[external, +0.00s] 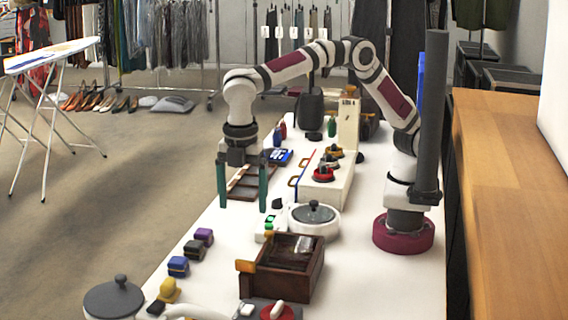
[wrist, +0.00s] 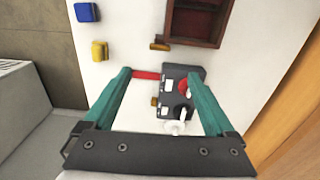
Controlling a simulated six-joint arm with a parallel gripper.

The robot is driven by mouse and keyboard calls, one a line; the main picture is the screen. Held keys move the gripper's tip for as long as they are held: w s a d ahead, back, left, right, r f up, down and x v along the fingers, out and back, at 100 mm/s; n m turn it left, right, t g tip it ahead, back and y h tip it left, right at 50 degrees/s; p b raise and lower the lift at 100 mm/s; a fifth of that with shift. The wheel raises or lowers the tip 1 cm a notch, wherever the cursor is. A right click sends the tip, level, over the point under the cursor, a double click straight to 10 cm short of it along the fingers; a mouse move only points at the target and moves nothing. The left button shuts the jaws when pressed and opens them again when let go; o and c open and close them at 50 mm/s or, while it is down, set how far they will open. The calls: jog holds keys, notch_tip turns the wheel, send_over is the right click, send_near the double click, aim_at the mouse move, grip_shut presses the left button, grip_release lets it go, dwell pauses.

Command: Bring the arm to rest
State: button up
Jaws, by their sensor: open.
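My gripper (external: 242,207) hangs from my outstretched arm over the left edge of the white table (external: 352,270), fingers pointing down. Its two teal fingers are wide apart with nothing between them. In the wrist view the gripper (wrist: 163,76) also shows open and empty. Beyond and between its fingers there, a dark grey control box (wrist: 196,72) with a red knob lies on the table below. My arm is raised in an arch from its maroon base at the table's right side.
A brown wooden box (external: 312,282), a white lidded pot (external: 330,225) and a grey lidded pot (external: 113,298) stand on the table. Blue (external: 178,267) and purple (external: 203,237) blocks lie near its left edge. A dark upright post (external: 432,110) stands beside my base.

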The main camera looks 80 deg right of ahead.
jog(key=shift+r, duration=0.95)
jog(key=s+d+r+m, duration=0.25)
jog(key=d+m, duration=0.35)
jog(key=d, duration=0.5)
jog(key=s+d+r+m, duration=0.1)
jog(key=s+d+m, duration=0.2)
jog(key=d+m, duration=0.55)
jog(key=s+d+f+m+y, duration=0.1)
jog(key=s+d+f+m, duration=0.2)
jog(key=s+d, duration=0.3)
jog(key=s+d+f+m, duration=0.3)
jog(key=s+d+m, duration=0.2)
jog(key=s, duration=0.3)
jog(key=shift+s+d+m+y, duration=0.25)
jog(key=shift+d+m+y, duration=0.15)
jog(key=shift+m, duration=0.25)
jog(key=shift+c, duration=0.2)
